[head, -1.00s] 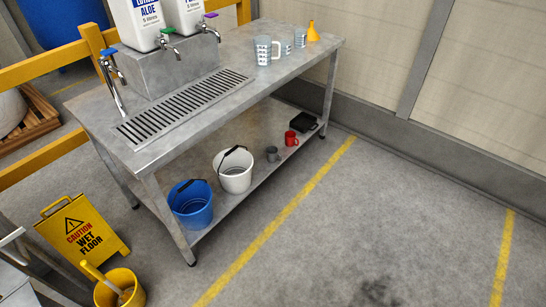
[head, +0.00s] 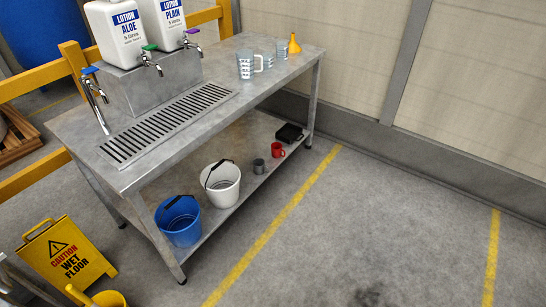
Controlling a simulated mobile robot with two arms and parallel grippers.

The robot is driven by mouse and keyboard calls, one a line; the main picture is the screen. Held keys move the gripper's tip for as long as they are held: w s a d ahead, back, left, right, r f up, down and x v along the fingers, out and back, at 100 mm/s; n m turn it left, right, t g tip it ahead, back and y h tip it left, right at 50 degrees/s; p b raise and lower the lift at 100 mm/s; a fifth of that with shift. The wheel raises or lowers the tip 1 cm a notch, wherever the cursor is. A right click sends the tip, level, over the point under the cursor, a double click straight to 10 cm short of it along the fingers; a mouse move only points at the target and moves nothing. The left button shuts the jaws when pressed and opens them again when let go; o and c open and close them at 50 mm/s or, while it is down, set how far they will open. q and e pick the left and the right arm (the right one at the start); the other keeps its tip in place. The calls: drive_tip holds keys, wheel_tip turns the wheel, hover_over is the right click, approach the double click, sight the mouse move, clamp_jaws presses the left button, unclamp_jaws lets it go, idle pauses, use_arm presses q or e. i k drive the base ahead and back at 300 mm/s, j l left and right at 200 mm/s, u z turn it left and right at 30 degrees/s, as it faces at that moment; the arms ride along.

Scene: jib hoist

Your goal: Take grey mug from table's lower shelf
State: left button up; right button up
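The grey mug (head: 259,166) stands upright on the lower shelf (head: 238,207) of the metal table (head: 277,81). It is between the white bucket (head: 222,187) on its left and the red mug (head: 277,150) on its right, close to the shelf's front edge. Neither of my grippers shows in the head view.
A blue bucket (head: 180,222) and a black tray-like object (head: 289,132) are also on the shelf. A wet floor sign (head: 68,255) and a yellow bucket (head: 108,299) stand at lower left. Measuring jugs (head: 246,66) and an orange funnel (head: 294,44) are on top. Floor right is clear.

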sight(258, 164)
drive_tip(key=i+l, duration=0.35)
drive_tip(key=i, duration=0.2)
drive_tip(key=i+l, duration=0.35)
drive_tip(key=i, duration=0.2)
drive_tip(key=i+l+u, duration=0.1)
drive_tip(key=i+l, duration=0.2)
drive_tip(key=i, duration=0.25)
